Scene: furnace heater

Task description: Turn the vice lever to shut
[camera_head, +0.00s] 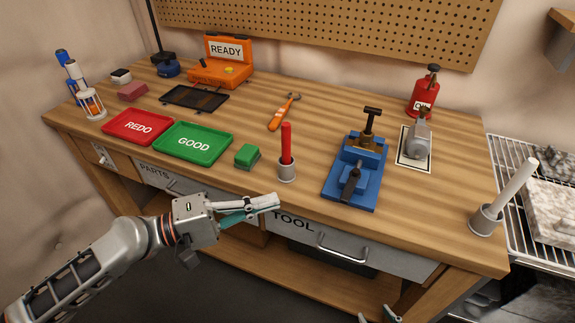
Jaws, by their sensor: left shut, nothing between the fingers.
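The blue vice (368,158) stands on the wooden bench, right of centre. A black T-shaped handle (371,122) rises at its back, and a dark lever (350,185) sits at its front; I cannot tell whether its jaws are closed. My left gripper (277,201) is shut and empty in front of the bench edge, above the drawer marked TOOL, to the left of the vice and apart from it. Only the fingertips of my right gripper (377,315) show at the bottom edge, spaced apart, below the bench and away from the vice.
A red rod in a grey holder (287,170) stands left of the vice. A small grey device (418,140) and red canister (424,95) stand right. A white rod in a cup (487,218) is at the right corner. Green (217,155) and red (155,137) trays lie left.

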